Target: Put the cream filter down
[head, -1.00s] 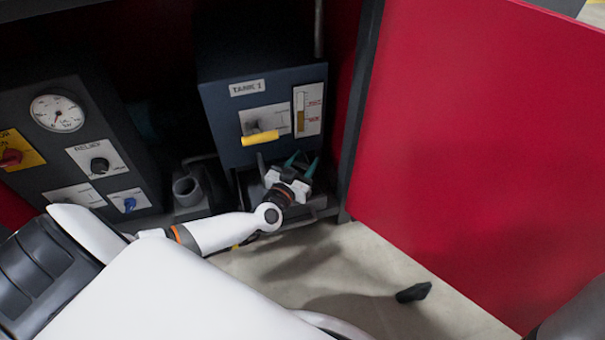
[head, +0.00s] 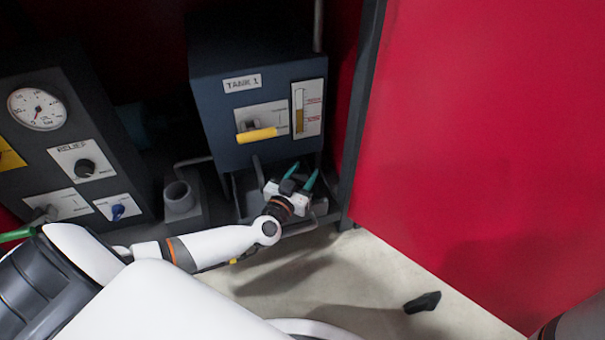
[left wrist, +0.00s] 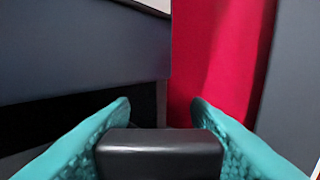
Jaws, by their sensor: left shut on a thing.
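My left gripper (head: 300,178) is in front of and just below the tank 1 box, its teal fingers pointing up and away. In the left wrist view the fingers (left wrist: 160,115) stand apart with a dark block (left wrist: 160,153) between them. The block also shows as a small dark shape in the head view (head: 288,187). No cream colour shows on it, and I see no cream filter elsewhere. My right gripper is not in view.
The tank 1 box (head: 226,112) has a yellow handle (head: 257,135) above my gripper. A grey open cup (head: 179,195) and a gauge panel (head: 68,138) stand left. A red panel (head: 470,130) is right. A black object (head: 422,302) lies on the pale floor.

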